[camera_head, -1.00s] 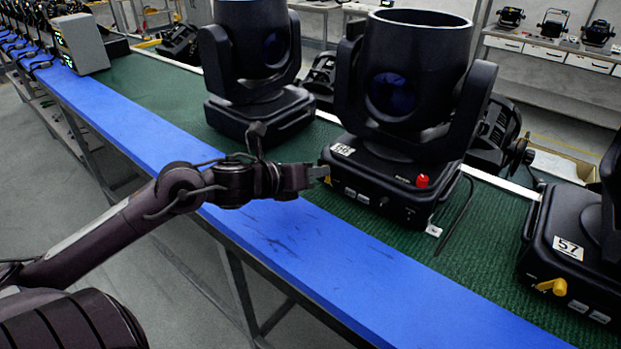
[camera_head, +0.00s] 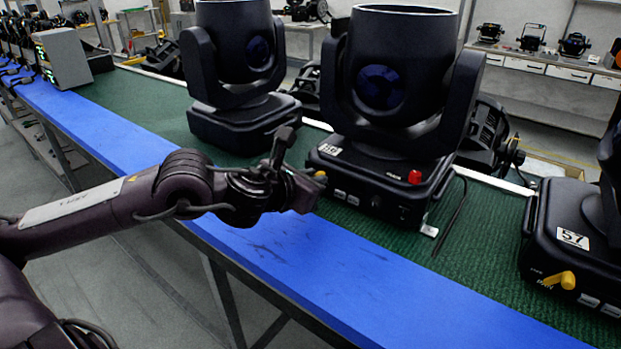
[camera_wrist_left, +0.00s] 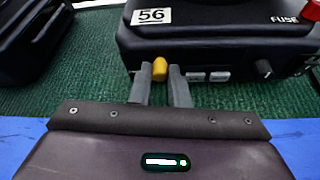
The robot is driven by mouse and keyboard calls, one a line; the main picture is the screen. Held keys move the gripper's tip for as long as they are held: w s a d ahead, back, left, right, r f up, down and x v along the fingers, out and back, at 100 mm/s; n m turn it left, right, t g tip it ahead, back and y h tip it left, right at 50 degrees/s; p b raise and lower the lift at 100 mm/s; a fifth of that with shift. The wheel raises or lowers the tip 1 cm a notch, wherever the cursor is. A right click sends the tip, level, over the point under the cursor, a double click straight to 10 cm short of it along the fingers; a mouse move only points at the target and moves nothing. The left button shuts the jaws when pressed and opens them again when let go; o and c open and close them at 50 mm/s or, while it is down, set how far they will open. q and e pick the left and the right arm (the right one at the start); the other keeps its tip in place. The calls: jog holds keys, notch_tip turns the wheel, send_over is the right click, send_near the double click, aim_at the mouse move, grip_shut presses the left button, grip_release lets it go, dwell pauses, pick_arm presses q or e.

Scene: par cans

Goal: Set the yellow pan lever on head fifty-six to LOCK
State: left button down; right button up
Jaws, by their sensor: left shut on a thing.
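Head fifty-six is a black moving head (camera_head: 378,185) standing on the green mat, with a white "56" label on its base; the label reads clearly in the left wrist view (camera_wrist_left: 151,16). Its yellow pan lever (camera_wrist_left: 159,69) sticks out from the front of the base, below the label. My left gripper (camera_wrist_left: 160,85) is shut on the lever, one grey finger on each side. In the head view the lever (camera_head: 320,176) shows as a small yellow bit beside my left gripper (camera_head: 314,187). I cannot read any LOCK marking. My right gripper is not in view.
Head 57 (camera_head: 575,240), with its own yellow lever (camera_head: 558,280), stands to the right. Another black head (camera_head: 243,120) stands to the left. A red knob (camera_head: 414,177) is on head fifty-six's base. The blue table edge (camera_head: 300,270) in front is clear.

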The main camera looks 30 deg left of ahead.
pick_arm(q)
jog(key=shift+d, duration=0.1)
dwell(0.7)
jog(key=c, duration=1.4)
grip_release()
